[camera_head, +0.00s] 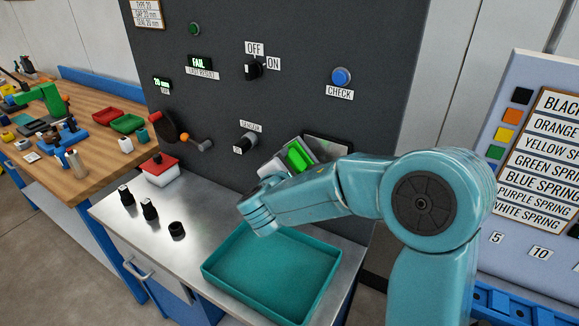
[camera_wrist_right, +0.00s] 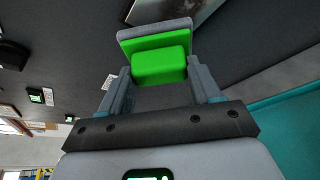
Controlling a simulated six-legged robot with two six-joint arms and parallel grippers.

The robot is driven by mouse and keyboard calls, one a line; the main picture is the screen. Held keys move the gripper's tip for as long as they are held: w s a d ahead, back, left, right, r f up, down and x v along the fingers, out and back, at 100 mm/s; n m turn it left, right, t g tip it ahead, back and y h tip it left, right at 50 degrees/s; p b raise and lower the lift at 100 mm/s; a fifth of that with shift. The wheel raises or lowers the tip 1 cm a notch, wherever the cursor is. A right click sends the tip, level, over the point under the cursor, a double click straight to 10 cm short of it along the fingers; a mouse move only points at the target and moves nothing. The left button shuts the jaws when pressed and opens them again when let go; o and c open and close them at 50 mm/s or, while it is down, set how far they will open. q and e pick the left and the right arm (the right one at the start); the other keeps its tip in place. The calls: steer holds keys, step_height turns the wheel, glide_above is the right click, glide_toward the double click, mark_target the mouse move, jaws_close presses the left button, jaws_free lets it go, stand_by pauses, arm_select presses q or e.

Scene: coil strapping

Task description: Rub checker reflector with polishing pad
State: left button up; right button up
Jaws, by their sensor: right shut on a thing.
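The polishing pad (camera_head: 299,155) has a bright green block and a grey slab. My right gripper (camera_wrist_right: 160,80) is shut on its green block, and the grey slab faces away from my wrist, toward the dark machine panel. The checker reflector (camera_head: 327,144) seems to be the dark, light-edged plate on the panel just behind the pad. Its lower part is hidden by the pad and my arm. It also shows at the top of the right wrist view (camera_wrist_right: 190,14). I cannot tell whether pad and reflector touch. My left gripper is not in view.
A teal tray (camera_head: 215,268) lies on the metal counter below my right arm. A red-lidded white box (camera_head: 158,168) and several black cylinders (camera_head: 149,209) stand left of it. The panel carries an OFF/ON knob (camera_head: 253,69), a blue CHECK button (camera_head: 341,76) and a lit FAIL display (camera_head: 199,63).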

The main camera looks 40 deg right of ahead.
steer(key=shift+w, duration=0.1)
steer(key=shift+w+d+b, duration=0.25)
steer(key=shift+d+b, duration=0.1)
steer(key=shift+d, duration=0.75)
steer(key=shift+s, duration=0.1)
